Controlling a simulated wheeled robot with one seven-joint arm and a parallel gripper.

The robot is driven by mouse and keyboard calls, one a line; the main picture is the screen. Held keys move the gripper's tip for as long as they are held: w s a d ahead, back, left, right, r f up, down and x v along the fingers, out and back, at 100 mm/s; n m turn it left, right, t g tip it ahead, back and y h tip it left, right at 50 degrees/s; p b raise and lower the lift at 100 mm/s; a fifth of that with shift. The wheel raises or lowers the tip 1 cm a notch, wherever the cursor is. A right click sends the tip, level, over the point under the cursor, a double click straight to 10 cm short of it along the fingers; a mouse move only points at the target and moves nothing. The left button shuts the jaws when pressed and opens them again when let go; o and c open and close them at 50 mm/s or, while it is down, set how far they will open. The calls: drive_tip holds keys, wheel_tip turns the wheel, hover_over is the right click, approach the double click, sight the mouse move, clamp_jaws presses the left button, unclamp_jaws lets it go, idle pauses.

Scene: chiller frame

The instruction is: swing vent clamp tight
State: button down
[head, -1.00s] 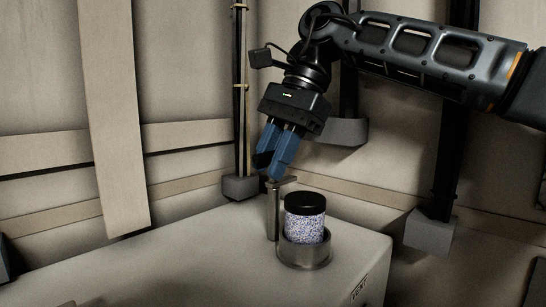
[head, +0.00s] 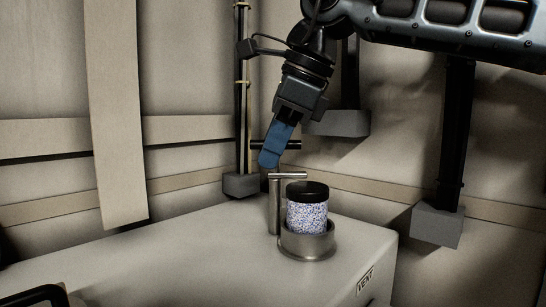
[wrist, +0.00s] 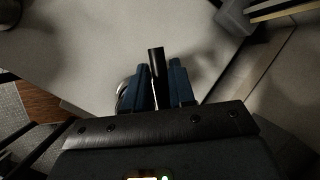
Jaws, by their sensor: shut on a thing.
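The clamp is a steel post (head: 274,212) with a short crossbar (head: 290,175) on top, on the pale housing. The crossbar points right, toward the jar's lid. A jar (head: 307,215) of speckled beads with a black lid stands upright in a metal cup (head: 306,246) beside the post. My gripper (head: 269,162), with blue fingers, is just above the post's top, left of the jar. In the wrist view, my gripper (wrist: 158,88) is shut on a dark bar (wrist: 157,65). The dark bar also shows right of the fingers in the head view (head: 290,145). Its join to the clamp is hidden.
The housing top (head: 180,255) is bare left of the post. A VENT label (head: 365,281) is on its right face. Behind stand dark uprights with grey blocks (head: 437,225) and a panelled wall. A dark object (head: 35,297) shows at the lower left.

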drive_tip(key=m+b, duration=0.1)
drive_tip(key=m+t+b, duration=0.1)
drive_tip(key=m, duration=0.1)
drive_tip(key=m+h, duration=0.1)
drive_tip(key=shift+f+m+t+b, duration=0.25)
drive_tip(key=shift+m+t+b, duration=0.05)
drive_tip(key=shift+b, duration=0.1)
drive_tip(key=shift+r+m+t+h+b, duration=0.1)
drive_tip(key=shift+m+t+h+b, duration=0.2)
drive_tip(key=shift+m+b, duration=0.45)
drive_tip(key=shift+m+t+h+b, duration=0.2)
drive_tip(key=shift+m+h+b, duration=0.15)
drive_tip(key=shift+m, duration=0.8)
drive_tip(key=c, duration=1)
unclamp_jaws()
drive_tip(key=shift+w+r, duration=0.1)
